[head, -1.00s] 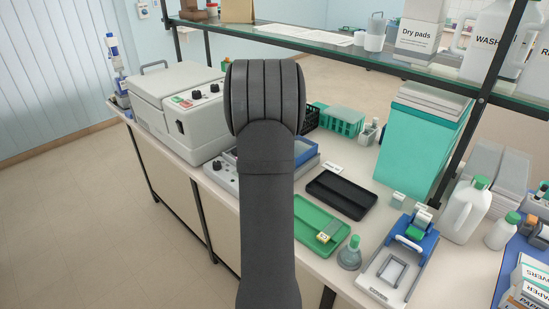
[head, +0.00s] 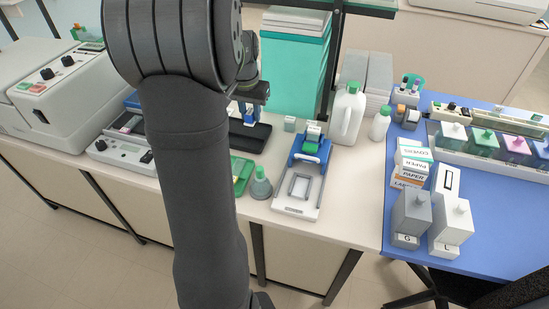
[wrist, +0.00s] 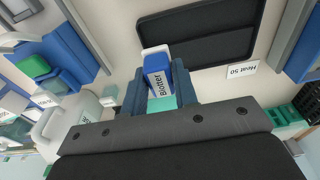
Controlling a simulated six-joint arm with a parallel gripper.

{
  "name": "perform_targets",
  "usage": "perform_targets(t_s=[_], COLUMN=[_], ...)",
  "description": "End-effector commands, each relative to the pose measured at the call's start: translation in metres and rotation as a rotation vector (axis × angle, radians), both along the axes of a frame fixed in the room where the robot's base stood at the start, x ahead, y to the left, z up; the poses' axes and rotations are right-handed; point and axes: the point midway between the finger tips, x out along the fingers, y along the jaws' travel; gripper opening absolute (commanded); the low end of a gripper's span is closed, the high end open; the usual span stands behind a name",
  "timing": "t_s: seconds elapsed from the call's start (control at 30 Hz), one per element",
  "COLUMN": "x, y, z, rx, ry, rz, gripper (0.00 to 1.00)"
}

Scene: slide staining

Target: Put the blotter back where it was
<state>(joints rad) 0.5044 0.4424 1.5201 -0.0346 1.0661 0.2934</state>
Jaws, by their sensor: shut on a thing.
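The blotter (wrist: 157,72) is a small blue and white block with "Blotter" printed on its side. In the wrist view it sits between the two blue-grey fingers of my gripper (wrist: 159,88), which is shut on it. In the head view my gripper (head: 252,103) points down at the black tray (head: 262,128), just right of my arm. The blotter's lower end is small there, and I cannot tell if it touches the tray. In the wrist view the black tray (wrist: 220,35) lies beyond the blotter, with a "Hold" label (wrist: 242,70) beside it.
A green tray (head: 239,170) and a green-topped flask (head: 261,185) are near the front edge. A blue-and-white device (head: 299,190) stands to their right, with a white jug (head: 347,115) behind. A teal box (head: 291,75) stands behind the black tray. My arm hides part of the bench.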

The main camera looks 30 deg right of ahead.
Motion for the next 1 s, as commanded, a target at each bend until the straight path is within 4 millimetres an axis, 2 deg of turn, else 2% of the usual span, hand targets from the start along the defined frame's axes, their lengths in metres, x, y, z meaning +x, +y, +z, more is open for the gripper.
perform_targets(t_s=[0.03, 0.1, 0.3, 0.37, 0.63, 0.87, 1.0], x=[-0.017, -0.035, -0.065, -0.068, -0.070, -0.070, -0.070], y=[-0.012, -0.024, -0.040, -0.041, -0.041, -0.041, -0.041], z=[-0.001, -0.004, -0.009, -0.013, -0.061, -0.080, -0.100], rx=[-0.001, -0.001, -0.003, -0.003, -0.001, -0.003, -0.001], ry=[-0.001, -0.001, -0.003, -0.002, 0.001, -0.001, 0.001], rz=[-0.008, -0.008, -0.005, -0.003, -0.002, -0.002, -0.002], gripper=[0.10, 0.10, 0.10, 0.10, 0.10, 0.10, 0.10])
